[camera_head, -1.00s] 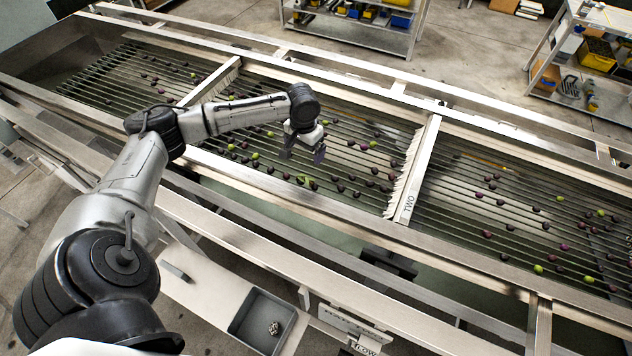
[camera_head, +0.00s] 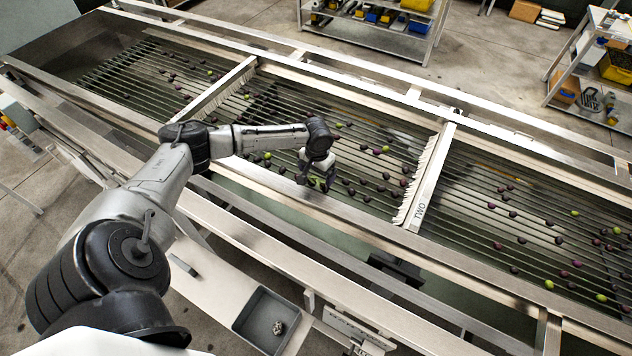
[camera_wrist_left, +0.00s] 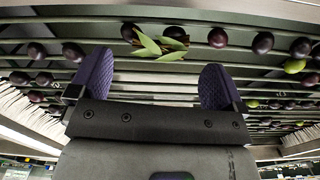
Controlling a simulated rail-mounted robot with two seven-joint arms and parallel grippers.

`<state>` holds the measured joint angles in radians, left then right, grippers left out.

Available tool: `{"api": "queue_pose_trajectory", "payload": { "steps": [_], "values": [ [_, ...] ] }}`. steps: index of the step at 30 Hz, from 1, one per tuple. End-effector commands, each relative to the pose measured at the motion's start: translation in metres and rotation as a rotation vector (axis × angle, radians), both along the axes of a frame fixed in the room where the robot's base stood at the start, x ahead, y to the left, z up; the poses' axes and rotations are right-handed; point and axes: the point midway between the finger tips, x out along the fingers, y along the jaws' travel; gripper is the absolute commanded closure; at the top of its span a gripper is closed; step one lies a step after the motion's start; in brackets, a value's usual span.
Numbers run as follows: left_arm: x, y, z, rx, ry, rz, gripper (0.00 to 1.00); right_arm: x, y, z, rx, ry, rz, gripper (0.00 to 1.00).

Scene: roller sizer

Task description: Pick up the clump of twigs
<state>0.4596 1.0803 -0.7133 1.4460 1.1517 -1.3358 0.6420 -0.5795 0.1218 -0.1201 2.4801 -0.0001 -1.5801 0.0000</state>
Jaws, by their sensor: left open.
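The clump of twigs (camera_wrist_left: 160,43) shows in the left wrist view as green leaves with brown twig bits, lying across the roller bars beside dark olives. In the head view a bit of green (camera_head: 321,187) shows at my left gripper's fingers, partly hidden by them. My left gripper (camera_head: 314,178) is open and low over the rollers of the middle section. In the left wrist view its two purple-padded fingers (camera_wrist_left: 157,85) stand wide apart with nothing between them, and the clump lies beyond the tips, roughly centred between them. My right gripper is not in view.
Dark and green olives (camera_head: 374,151) lie scattered on the rollers around the gripper. A brush divider labelled TWO (camera_head: 428,180) stands to the right, and another divider (camera_head: 217,90) to the left. A grey tray (camera_head: 240,322) holding a small pale object sits at the near side.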

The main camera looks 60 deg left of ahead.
Motion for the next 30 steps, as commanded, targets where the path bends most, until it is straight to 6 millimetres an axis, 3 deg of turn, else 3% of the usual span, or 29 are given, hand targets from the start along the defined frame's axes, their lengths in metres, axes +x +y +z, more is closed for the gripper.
{"api": "queue_pose_trajectory", "payload": {
  "steps": [9, 18, 30],
  "values": [
    [0.001, 0.001, -0.034, 0.001, 0.000, 0.000, 0.04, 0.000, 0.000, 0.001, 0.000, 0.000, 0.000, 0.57],
    [0.001, 0.001, -0.037, 0.001, 0.000, -0.001, 0.04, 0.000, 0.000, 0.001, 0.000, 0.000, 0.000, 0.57],
    [0.001, 0.001, -0.037, 0.001, 0.000, -0.001, 0.43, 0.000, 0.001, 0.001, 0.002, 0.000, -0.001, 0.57]
  ]
}}
